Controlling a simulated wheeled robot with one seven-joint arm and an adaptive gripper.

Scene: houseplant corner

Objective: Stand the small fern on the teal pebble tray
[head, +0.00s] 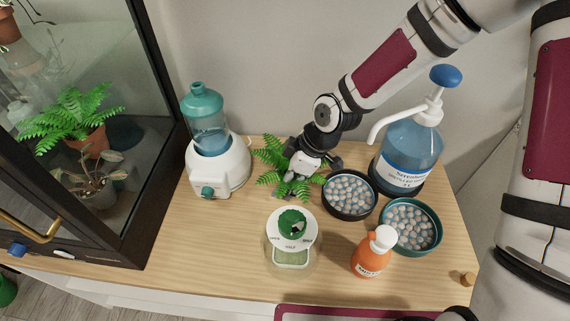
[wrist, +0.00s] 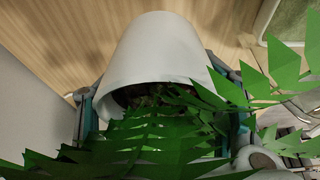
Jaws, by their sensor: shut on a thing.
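The small fern (head: 268,158) shows in the head view as green fronds around and below my gripper (head: 302,172). In the wrist view its fronds (wrist: 150,140) spread across the front, and its smooth whitish pot (wrist: 160,50) lies between my two fingers. My gripper is shut on this pot. In the head view the arm and fronds hide the pot, so I cannot tell whether it touches the table. The teal pebble tray (head: 437,240), round and filled with pale pebbles, stands to the right, apart from the fern.
A black pebble tray (head: 352,216) lies between fern and teal tray. A blue pump bottle (head: 407,150) stands behind them. An orange bottle (head: 368,260) and a green-topped jar (head: 292,248) stand in front. A white humidifier (head: 225,172) and glass cabinet (head: 160,190) are left.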

